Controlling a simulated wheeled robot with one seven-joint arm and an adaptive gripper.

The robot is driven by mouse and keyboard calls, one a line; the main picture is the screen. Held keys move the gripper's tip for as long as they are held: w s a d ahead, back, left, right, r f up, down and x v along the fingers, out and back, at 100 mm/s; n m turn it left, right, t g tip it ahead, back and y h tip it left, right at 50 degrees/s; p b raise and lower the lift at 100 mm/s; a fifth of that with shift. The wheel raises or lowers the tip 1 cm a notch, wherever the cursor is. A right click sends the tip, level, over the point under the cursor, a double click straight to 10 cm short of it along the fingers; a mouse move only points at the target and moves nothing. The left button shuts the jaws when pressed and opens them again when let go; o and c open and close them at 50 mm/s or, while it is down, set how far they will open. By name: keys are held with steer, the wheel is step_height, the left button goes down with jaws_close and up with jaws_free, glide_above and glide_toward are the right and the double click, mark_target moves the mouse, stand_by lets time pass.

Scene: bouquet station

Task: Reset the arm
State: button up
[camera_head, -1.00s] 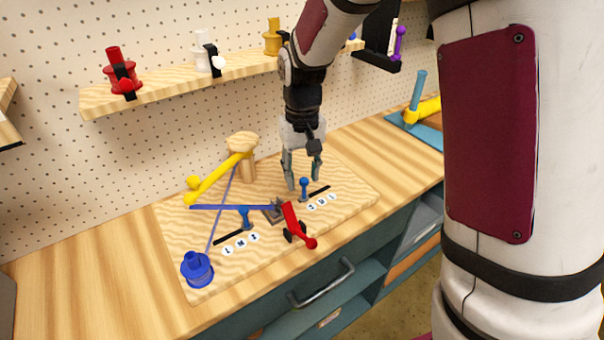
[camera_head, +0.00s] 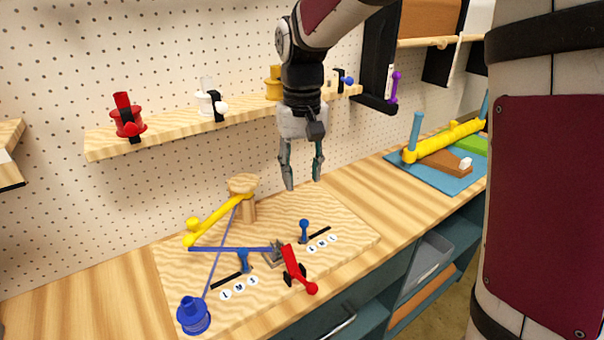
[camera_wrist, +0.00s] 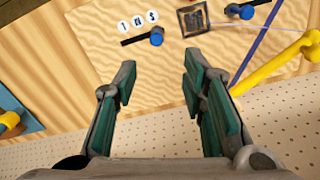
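My gripper (camera_head: 303,178) hangs from my arm above the back right part of the wooden board (camera_head: 345,248), fingers pointing down. Its two fingers are apart with nothing between them. In the wrist view my gripper (camera_wrist: 165,90) also shows open and empty, with the board (camera_wrist: 130,65) below. The right blue slider knob (camera_head: 304,230) stands on the board below my gripper, apart from it. It also shows in the wrist view (camera_wrist: 156,37).
The board carries a yellow lever (camera_head: 215,219), a blue ribbon spool (camera_head: 194,316), a left blue knob (camera_head: 243,260) and a red-handled lever (camera_head: 297,270). A shelf (camera_head: 170,133) with spools is behind. A blue mat (camera_head: 432,180) with a yellow roller (camera_head: 443,141) lies right.

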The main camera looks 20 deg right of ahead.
steer(key=s+d+r+t, duration=0.2)
steer(key=s, duration=1)
steer(key=s+d+r+t, duration=0.2)
steer(key=s, duration=1)
steer(key=shift+s+d+r+t, duration=0.15)
steer(key=shift+s+t, duration=0.15)
